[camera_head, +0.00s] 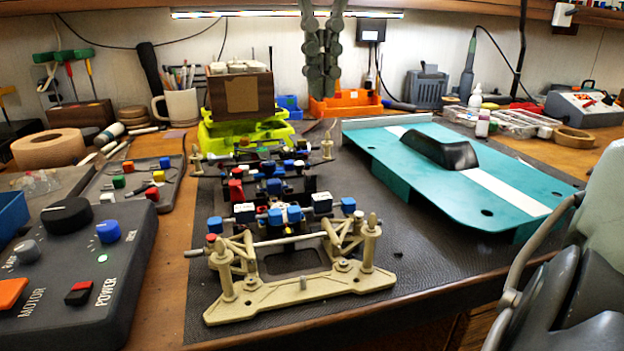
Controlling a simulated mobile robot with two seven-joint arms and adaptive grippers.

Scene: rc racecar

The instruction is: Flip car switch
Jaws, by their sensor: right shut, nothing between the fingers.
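The open beige car chassis (300,291) lies on the dark mat, carrying several blue, red, white and black parts. A small red part (236,191) stands up on its left side; I cannot tell which part is the car switch. The teal car body (420,192), with a white stripe and black canopy, lies to its right. My right gripper (321,98) hangs at top centre, pointing down with its fingers together and empty. In the picture it is above the orange bin, clear of the chassis. My left gripper is not in view.
A control box (75,325) with knobs and a red-and-black rocker (79,293) fills the lower left. Behind the chassis stand a lime-green bin (240,138), a mug (180,107) and an orange bin (346,103). A large grey structure fills the lower right.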

